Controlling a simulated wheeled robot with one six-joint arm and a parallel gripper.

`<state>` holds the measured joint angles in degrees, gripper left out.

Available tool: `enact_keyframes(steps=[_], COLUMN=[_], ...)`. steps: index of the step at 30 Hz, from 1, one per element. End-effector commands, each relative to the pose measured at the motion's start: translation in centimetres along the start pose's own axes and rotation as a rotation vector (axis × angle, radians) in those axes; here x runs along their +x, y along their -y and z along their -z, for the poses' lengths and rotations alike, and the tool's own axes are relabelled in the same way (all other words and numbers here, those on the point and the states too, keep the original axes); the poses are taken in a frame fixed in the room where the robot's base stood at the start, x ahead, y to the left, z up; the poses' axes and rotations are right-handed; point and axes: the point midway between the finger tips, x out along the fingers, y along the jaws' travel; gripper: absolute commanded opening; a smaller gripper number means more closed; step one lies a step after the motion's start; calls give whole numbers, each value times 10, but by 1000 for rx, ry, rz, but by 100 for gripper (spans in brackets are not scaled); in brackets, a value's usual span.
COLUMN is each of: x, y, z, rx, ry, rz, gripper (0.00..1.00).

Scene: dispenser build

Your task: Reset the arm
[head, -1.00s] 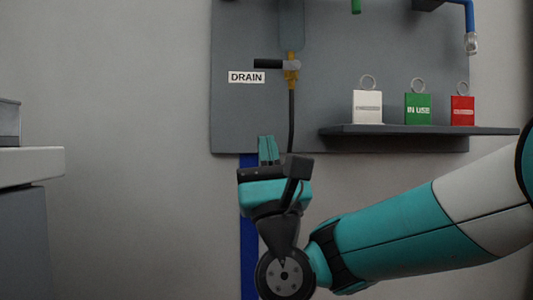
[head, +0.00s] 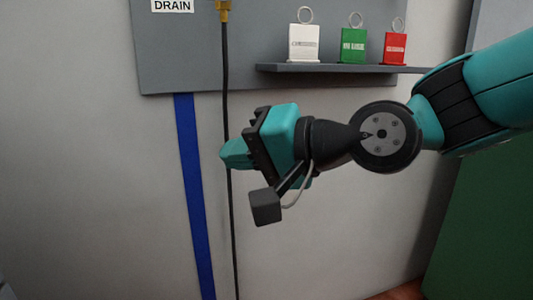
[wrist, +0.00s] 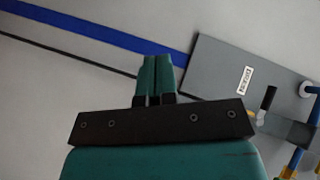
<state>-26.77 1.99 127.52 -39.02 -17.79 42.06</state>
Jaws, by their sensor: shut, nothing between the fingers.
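My gripper (head: 226,155) is in the middle of the head view, pointing left in front of the wall. It is teal and black, and its fingers are shut with nothing between them. In the wrist view the two teal fingers (wrist: 156,75) lie side by side, pressed together. The gripper overlaps the dark hose in the head view; I cannot tell how far it is from the wall. My arm reaches in from the right.
A grey panel (head: 200,60) carries a DRAIN label (head: 172,6) and a brass fitting (head: 223,10). A dark hose (head: 231,230) and a blue stripe (head: 192,190) run down the wall. White (head: 304,42), green (head: 353,45) and red (head: 395,48) tags stand on a shelf (head: 330,68). A green surface (head: 485,220) is at right.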

Motion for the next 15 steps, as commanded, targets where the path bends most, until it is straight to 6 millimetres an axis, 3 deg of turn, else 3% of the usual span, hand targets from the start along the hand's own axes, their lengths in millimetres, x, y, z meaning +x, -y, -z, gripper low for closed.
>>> enact_keyframes(steps=[9, 15], x=[-125, -212], y=[-75, -100], z=[-59, -104], rx=[-386, -488], ry=[433, 777], rz=[-509, -673], gripper=[0, 0])
